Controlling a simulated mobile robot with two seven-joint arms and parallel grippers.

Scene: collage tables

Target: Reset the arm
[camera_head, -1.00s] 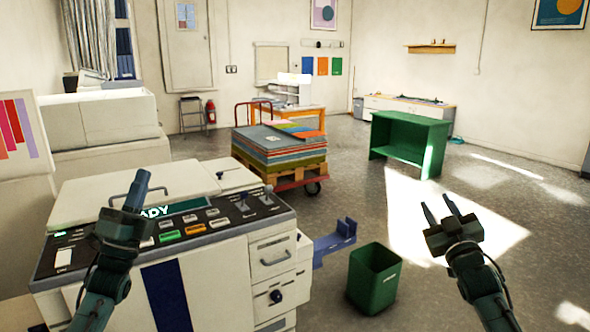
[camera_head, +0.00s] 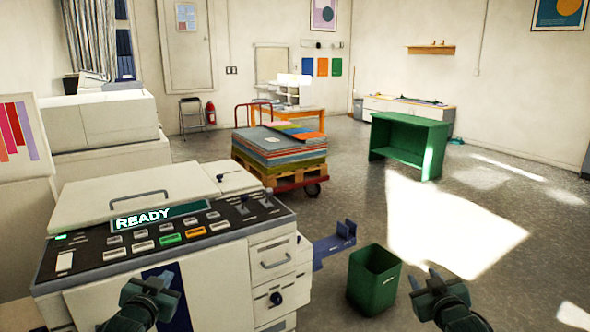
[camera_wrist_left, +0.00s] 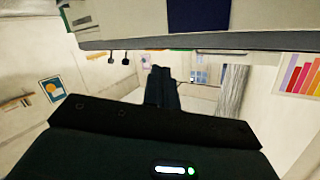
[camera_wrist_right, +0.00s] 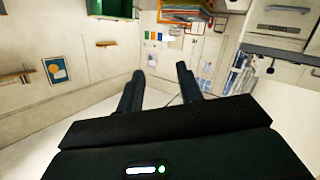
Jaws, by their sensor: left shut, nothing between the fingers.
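My left gripper (camera_head: 152,283) is low in front of the printing machine (camera_head: 260,262) in the head view. Its fingers are together and empty in the left wrist view (camera_wrist_left: 161,88). My right gripper (camera_head: 425,278) is low at the right, just right of the green bin (camera_head: 374,280), over the floor. Its two fingers stand apart with nothing between them in the right wrist view (camera_wrist_right: 160,88).
The machine's panel shows a lit READY display (camera_head: 160,216) and several buttons. A blue bracket-like part (camera_head: 335,244) juts from its right side. A pallet of coloured sheets (camera_head: 280,152) and a green table (camera_head: 410,125) stand farther back. Open floor lies at the right.

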